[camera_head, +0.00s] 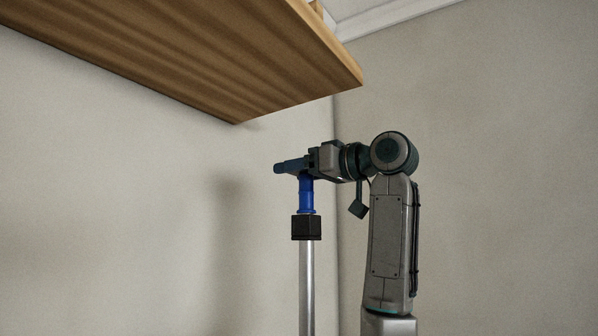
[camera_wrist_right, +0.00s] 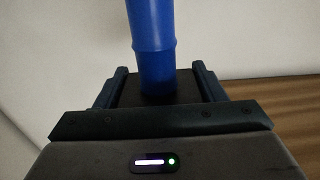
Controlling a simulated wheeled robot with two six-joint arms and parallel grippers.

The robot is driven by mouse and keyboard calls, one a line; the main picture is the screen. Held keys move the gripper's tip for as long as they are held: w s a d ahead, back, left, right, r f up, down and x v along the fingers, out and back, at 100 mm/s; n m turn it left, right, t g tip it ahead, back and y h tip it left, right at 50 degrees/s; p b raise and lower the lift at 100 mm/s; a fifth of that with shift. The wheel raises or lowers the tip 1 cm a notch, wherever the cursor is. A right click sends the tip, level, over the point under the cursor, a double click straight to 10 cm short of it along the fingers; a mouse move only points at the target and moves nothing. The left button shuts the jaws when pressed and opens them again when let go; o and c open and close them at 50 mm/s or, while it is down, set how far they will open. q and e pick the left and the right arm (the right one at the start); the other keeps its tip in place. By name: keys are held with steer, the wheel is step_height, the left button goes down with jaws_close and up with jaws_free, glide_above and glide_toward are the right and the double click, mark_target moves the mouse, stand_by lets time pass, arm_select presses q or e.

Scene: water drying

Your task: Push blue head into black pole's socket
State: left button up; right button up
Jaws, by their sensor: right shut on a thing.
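The blue head (camera_head: 306,194) stands upright below my right gripper (camera_head: 288,167), which is shut on its upper part. The lower end of the head meets the top of the black socket (camera_head: 306,227). How deep it sits in the socket cannot be told. The socket caps a silver upright pole (camera_head: 307,285), which runs out of the bottom of the head view. In the right wrist view, the blue head (camera_wrist_right: 152,38) shows as a cylinder between the dark fingers. The left gripper is in neither view.
A wooden shelf or board (camera_head: 230,60) hangs above and to the left of my gripper. Its brown wood (camera_wrist_right: 285,105) also shows at the right in the wrist view. Pale walls meet in a corner behind the pole. The space left of the pole is clear.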

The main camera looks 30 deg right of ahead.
steer(key=shift+f, duration=0.2)
steer(key=o, duration=1.1)
steer(key=shift+s+d+b, duration=0.15)
steer(key=shift+s+b, duration=0.3)
steer(key=shift+s, duration=0.05)
steer(key=b+v, duration=0.4)
steer(key=v, duration=0.5)
steer(key=shift+s+d, duration=0.2)
steer(key=shift+s, duration=0.15)
